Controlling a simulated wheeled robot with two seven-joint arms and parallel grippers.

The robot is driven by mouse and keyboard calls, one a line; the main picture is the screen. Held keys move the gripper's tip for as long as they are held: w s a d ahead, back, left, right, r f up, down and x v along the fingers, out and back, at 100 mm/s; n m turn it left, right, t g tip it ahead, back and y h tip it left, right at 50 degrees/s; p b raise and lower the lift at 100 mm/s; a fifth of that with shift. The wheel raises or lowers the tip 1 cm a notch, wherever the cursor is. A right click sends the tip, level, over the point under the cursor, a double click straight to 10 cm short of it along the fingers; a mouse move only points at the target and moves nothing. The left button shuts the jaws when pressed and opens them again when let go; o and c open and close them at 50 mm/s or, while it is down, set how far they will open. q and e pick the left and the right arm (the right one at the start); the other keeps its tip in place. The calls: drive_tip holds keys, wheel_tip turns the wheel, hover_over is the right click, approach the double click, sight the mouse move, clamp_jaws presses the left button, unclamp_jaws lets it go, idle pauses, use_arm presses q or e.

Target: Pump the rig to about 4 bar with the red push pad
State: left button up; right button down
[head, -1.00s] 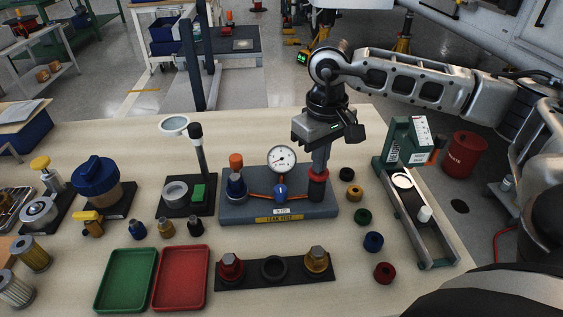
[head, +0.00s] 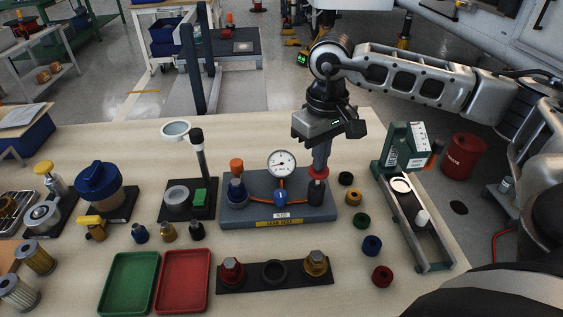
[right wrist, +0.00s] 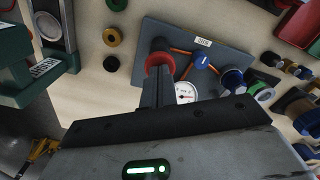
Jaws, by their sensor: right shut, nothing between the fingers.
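The leak test rig is a grey-blue block (head: 300,212) on the table with a round white gauge (head: 282,163), a blue valve knob and an orange hose. Its red push pad (head: 318,172) tops a black cylinder at the block's right end. The pad shows as a red ring in the right wrist view (right wrist: 160,62). My right gripper (head: 320,167) is shut and empty, pointing down with its fingertips at the pad. I cannot tell whether they touch it. The gauge also shows in the right wrist view (right wrist: 186,93), partly covered; its reading is too small to tell. My left gripper is out of view.
A green stand (head: 404,150) with a rail is right of the rig. Several coloured rings lie between them. A black holder (head: 245,283) with fittings and red (head: 183,281) and green (head: 129,284) trays are in front. A magnifier stand (head: 175,128) is to the left.

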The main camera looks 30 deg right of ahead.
drive_tip(key=shift+f, duration=0.2)
idle(0.4)
drive_tip(key=shift+f+b, duration=1.35)
drive_tip(key=shift+b, duration=0.05)
drive_tip(key=shift+r+p, duration=1.1)
drive_tip(key=shift+r, duration=0.45)
drive_tip(key=shift+f, duration=0.2)
drive_tip(key=shift+f+b, duration=1.4)
drive_tip(key=shift+r+p, duration=1.1)
drive_tip(key=shift+r, duration=0.5)
drive_tip(key=shift+f, duration=0.15)
